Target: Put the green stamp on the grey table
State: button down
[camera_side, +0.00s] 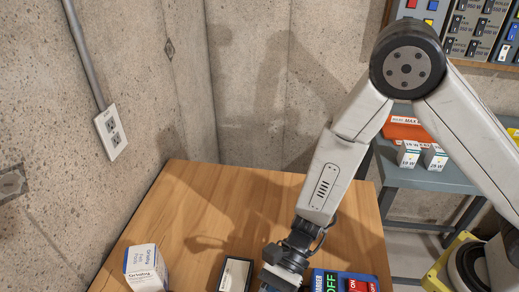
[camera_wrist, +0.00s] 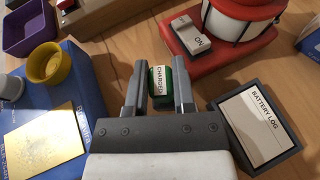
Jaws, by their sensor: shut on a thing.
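The green stamp (camera_wrist: 160,81), with a white label reading CHARGED, is between the two grey fingers of my gripper (camera_wrist: 159,78) in the wrist view. My gripper is shut on it. Whether the stamp touches the wooden surface cannot be told. In the side view my gripper (camera_side: 281,276) is low over the wooden table, its fingertips and the stamp not visible at the bottom edge. The grey table (camera_side: 450,180) stands at the right behind my arm, partly hidden by it.
A red lantern (camera_wrist: 215,50) and yellow cup (camera_wrist: 50,64) are close to my gripper. Small white boxes (camera_side: 409,153) and an orange item occupy the grey table.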

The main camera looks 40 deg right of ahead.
jog(key=shift+r, duration=4.3)
jog(key=shift+w, duration=0.1)
jog(key=w+d+r+m+t, duration=0.2)
jog(key=w+d+m+t, duration=0.3)
jog(key=w, duration=0.3)
jog(key=w+d+r+m+t, duration=0.35)
jog(key=w+d+t, duration=0.2)
jog(key=w, duration=0.25)
jog(key=w+d+r+m+t+h, duration=0.1)
jog(key=w+d+m+t+h, duration=0.1)
jog(key=d, duration=0.5)
jog(key=w+d+r+m+t+h, duration=0.2)
jog(key=w+d+m+t+h, duration=0.1)
jog(key=d+m, duration=0.2)
jog(key=w+d+r+m+t+h, duration=0.1)
jog(key=w+d+m+t+h, duration=0.1)
jog(key=d, duration=0.7)
jog(key=shift+w+r+m+h, duration=0.2)
jog(key=shift+m+h, duration=0.5)
jog(key=shift+m, duration=0.15)
jog(key=shift+t, duration=0.25)
